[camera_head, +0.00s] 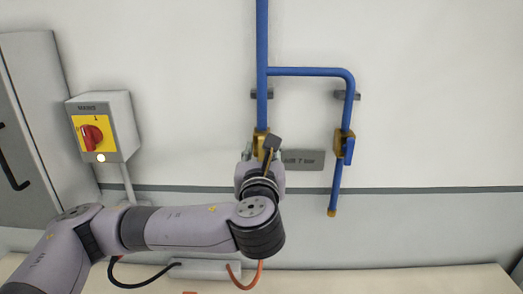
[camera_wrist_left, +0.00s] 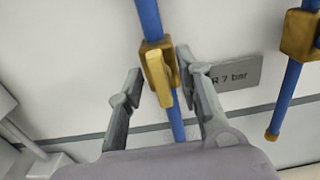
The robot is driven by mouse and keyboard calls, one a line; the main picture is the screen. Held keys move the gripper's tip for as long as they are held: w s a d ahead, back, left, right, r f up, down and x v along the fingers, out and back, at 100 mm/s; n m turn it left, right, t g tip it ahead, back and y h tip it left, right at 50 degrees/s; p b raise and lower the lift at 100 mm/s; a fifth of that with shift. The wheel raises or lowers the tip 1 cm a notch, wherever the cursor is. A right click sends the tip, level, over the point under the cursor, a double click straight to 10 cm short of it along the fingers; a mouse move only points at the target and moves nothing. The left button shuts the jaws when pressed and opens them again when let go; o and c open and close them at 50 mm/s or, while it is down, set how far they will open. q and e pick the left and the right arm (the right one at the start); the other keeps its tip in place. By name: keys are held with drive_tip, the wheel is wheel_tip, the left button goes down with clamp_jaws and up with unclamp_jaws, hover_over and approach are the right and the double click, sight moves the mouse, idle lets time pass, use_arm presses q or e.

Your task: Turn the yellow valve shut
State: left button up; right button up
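The yellow valve (camera_head: 261,133) sits on the vertical blue pipe in the head view, mostly hidden behind my left gripper (camera_head: 266,148). In the left wrist view its yellow handle (camera_wrist_left: 160,80) points down, nearly along the pipe and slightly tilted, in front of the brass body (camera_wrist_left: 151,47). My left gripper (camera_wrist_left: 160,61) is open, one finger on each side of the handle, with visible gaps to both fingers in this view. My right gripper is in neither view.
A branch pipe on the right carries a second valve with a blue handle (camera_head: 348,149). A grey pressure plate (camera_head: 308,160) is close beside my left gripper. A hose and cable lie below.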

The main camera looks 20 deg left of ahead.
use_arm(q)
clamp_jaws()
drive_tip(key=shift+f+n, duration=0.1)
drive_tip(key=shift+n, duration=0.3)
drive_tip(key=shift+a+n+b, duration=0.1)
drive_tip(key=shift+n+b, duration=0.55)
drive_tip(key=shift+n, duration=0.45)
drive_tip(key=n+b, duration=0.1)
drive_tip(key=n, duration=0.2)
drive_tip(key=shift+a+f, duration=0.1)
drive_tip(key=n+b, duration=0.1)
drive_tip(key=n, duration=0.5)
drive_tip(key=shift+s, duration=0.1)
drive_tip(key=n, duration=0.5)
drive_tip(key=shift+a+f+n, duration=0.1)
drive_tip(key=shift+f+n, duration=0.1)
drive_tip(key=shift+n, duration=0.2)
